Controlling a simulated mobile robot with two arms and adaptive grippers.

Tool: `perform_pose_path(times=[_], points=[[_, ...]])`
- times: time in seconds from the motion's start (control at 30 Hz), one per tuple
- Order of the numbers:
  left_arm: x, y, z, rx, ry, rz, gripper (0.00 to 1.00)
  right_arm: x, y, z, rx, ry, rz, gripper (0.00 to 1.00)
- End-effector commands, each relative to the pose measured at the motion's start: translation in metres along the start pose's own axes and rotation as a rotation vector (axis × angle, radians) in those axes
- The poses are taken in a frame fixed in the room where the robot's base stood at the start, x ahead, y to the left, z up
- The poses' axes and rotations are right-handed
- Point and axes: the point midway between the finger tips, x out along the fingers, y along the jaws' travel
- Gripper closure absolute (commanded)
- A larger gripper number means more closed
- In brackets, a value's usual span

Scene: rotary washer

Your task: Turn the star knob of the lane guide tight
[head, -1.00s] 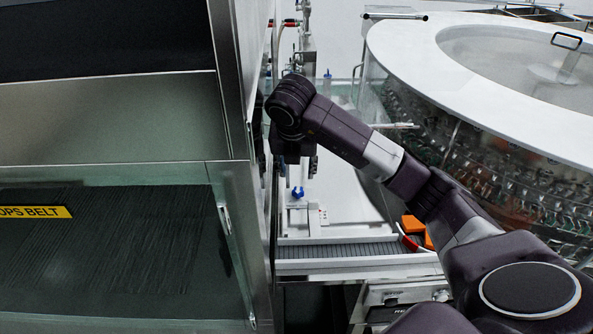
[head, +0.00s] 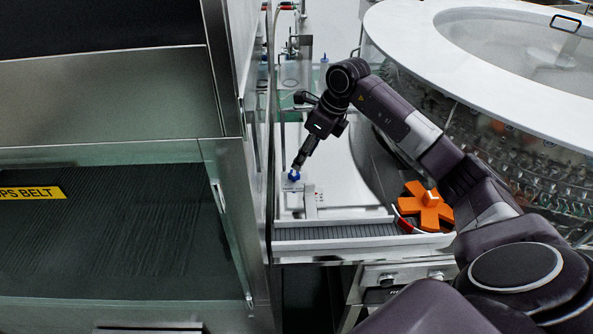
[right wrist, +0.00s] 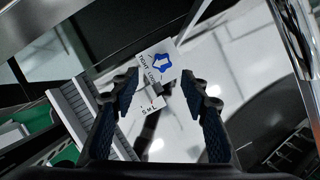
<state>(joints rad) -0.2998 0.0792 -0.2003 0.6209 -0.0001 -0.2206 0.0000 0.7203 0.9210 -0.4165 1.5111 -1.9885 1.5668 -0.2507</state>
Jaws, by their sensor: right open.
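The blue star knob (head: 294,176) sits on the white lane guide (head: 310,203) at the inner end of the conveyor. My right gripper (head: 299,164) points down at the knob from above and slightly behind it. In the right wrist view the knob (right wrist: 160,63) shows just beyond the open fingertips (right wrist: 160,84), on a white plate printed with TIGHT and LOOSE. The fingers are apart with nothing between them; whether one touches the knob cannot be told. My left gripper is not in view.
The grey slatted conveyor (head: 335,232) runs below the guide. An orange star wheel (head: 420,210) lies to its right. The large round washer with a white rim (head: 400,35) fills the right. A metal cabinet (head: 110,170) with glass panels stands close on the left.

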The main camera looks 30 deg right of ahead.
Motion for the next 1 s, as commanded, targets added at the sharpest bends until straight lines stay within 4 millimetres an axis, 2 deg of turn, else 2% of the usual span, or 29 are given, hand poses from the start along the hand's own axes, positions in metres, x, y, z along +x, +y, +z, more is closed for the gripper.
perform_pose_path(times=[0.27,0.7,1.0], points=[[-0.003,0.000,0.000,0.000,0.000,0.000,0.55,0.007,-0.005,0.001,-0.097,-0.032,0.024,0.58],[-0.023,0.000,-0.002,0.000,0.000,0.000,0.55,0.069,-0.004,0.003,-0.095,-0.032,0.022,0.58],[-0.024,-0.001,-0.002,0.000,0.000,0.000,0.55,0.078,-0.004,0.002,-0.097,-0.032,0.019,0.58]])
